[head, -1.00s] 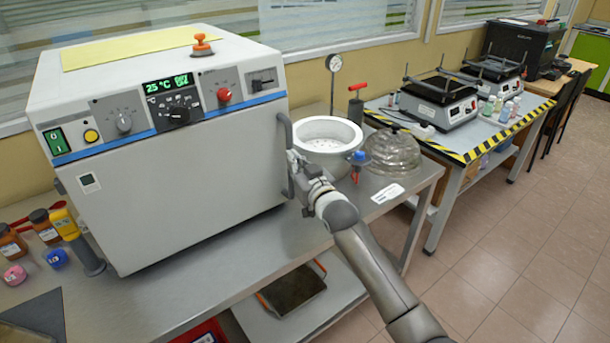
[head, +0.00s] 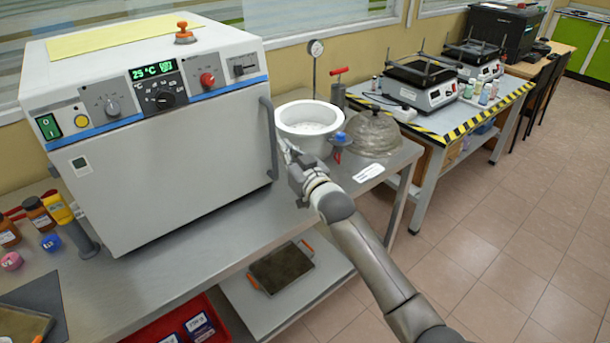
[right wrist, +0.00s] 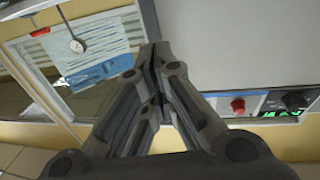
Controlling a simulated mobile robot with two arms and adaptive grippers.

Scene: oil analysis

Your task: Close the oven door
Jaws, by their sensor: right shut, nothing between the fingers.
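The white oven (head: 150,110) stands on the metal table. Its grey front door (head: 180,170) looks flush with the body, with no gap that I can see. The dark vertical door handle (head: 271,138) is at the door's right edge. My right gripper (head: 284,150) is shut and empty, just right of the handle; whether it touches the handle I cannot tell. In the right wrist view the closed fingers (right wrist: 152,58) point along the oven door (right wrist: 235,45), with the control panel's red knob (right wrist: 238,105) beside it. My left gripper is out of view.
Right of the oven stand a white pot (head: 308,122) and a glass dome (head: 372,135). Bottles (head: 38,212) and small jars (head: 50,242) stand at the left. A striped table (head: 450,130) with hot plates is at the right. Floor is free in front of it.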

